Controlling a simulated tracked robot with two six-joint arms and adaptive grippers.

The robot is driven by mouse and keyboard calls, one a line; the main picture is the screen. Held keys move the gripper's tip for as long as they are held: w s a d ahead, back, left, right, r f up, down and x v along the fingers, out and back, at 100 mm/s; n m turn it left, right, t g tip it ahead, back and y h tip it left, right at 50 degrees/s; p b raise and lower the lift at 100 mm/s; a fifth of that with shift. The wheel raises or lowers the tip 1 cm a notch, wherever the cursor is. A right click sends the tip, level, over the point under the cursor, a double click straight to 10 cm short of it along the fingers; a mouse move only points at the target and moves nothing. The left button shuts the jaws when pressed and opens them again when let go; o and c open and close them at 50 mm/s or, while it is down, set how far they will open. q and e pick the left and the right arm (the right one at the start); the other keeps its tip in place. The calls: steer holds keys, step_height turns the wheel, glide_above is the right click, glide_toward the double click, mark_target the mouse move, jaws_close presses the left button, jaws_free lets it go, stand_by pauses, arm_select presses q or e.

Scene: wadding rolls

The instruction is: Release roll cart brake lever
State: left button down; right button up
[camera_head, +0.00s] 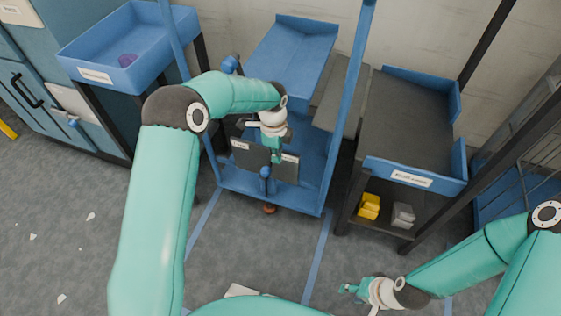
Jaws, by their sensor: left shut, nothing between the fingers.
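The blue roll cart (310,207) stands in the middle, with tall blue posts and a flat blue top panel (290,50). A lever with a blue knob (265,172) rises at its front lower edge, above an orange-brown wheel (269,208); this looks like the brake lever. My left gripper (276,157) is shut and empty, pointing down just above and slightly right of the knob. I cannot tell whether it touches the lever. My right gripper (348,288) hangs over the floor at the lower right, away from the cart; its finger state is too small to tell.
A blue tray stand (125,75) is at the left. A dark shelf (410,115) with a blue rim stands right of the cart, with yellow (369,206) and grey (403,216) items below. Blue tape lines (318,255) and pale scraps (90,216) mark the otherwise open grey floor.

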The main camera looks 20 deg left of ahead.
arm_select(q)
steer(key=shift+a+r, duration=0.15)
steer(key=shift+r, duration=0.25)
steer(key=s+d+f+n+h, duration=0.3)
steer(key=s+d+f+n, duration=0.2)
steer(key=s+f+n, duration=0.65)
steer(key=s+n, duration=0.3)
steer(key=s, duration=0.4)
steer(key=s+d+f+n, duration=0.1)
steer(key=s+f+n, duration=0.1)
steer(key=s+n, duration=0.4)
steer(key=s, duration=0.3)
steer(key=shift+s+d+t+h, duration=0.15)
steer(key=shift+s+t+h, duration=0.05)
steer(key=shift+t+h, duration=0.1)
